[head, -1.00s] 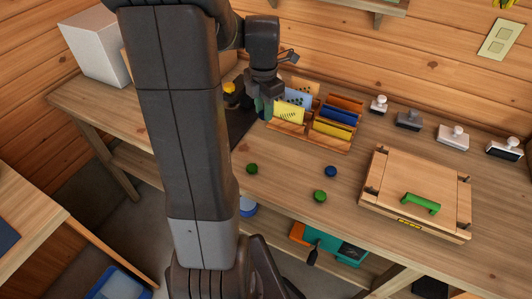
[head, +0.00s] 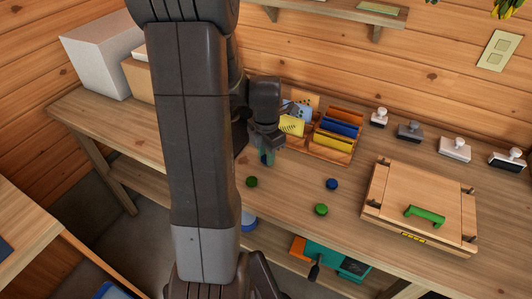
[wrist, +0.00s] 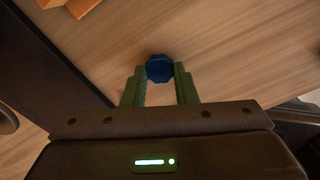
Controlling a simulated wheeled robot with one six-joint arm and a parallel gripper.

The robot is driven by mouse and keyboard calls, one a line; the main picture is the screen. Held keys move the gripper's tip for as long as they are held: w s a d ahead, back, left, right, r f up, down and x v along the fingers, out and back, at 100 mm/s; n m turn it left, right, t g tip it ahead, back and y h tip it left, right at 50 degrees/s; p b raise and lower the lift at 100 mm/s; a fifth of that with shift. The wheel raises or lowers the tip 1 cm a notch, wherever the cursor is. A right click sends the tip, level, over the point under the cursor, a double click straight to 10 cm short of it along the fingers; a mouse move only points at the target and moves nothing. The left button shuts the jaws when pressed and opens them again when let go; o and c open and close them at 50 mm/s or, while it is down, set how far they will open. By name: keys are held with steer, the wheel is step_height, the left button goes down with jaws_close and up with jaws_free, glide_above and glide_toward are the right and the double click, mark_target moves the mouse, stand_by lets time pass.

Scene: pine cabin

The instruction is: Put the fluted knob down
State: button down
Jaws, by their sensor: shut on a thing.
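My gripper (head: 266,156) is shut on a dark blue fluted knob (wrist: 159,68), which sits between the green fingertips in the wrist view. In the head view the knob is mostly hidden by the fingers. The gripper points down over the wooden bench (head: 290,192), in front of the card rack and behind a loose green knob (head: 251,182). I cannot tell whether the held knob touches the bench.
A blue knob (head: 332,184) and another green knob (head: 321,210) lie to the right. A wooden card rack (head: 333,148) stands behind. A wooden press with a green handle (head: 425,215) and several stamps (head: 455,149) are further right. Bench between the loose knobs is clear.

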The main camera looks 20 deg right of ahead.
steer(key=shift+f, duration=0.2)
steer(key=c, duration=1.1)
jaws_free()
steer(key=shift+c, duration=0.2)
steer(key=shift+r, duration=0.1)
step_height(320, 180, up, 12)
steer(key=shift+r, duration=0.15)
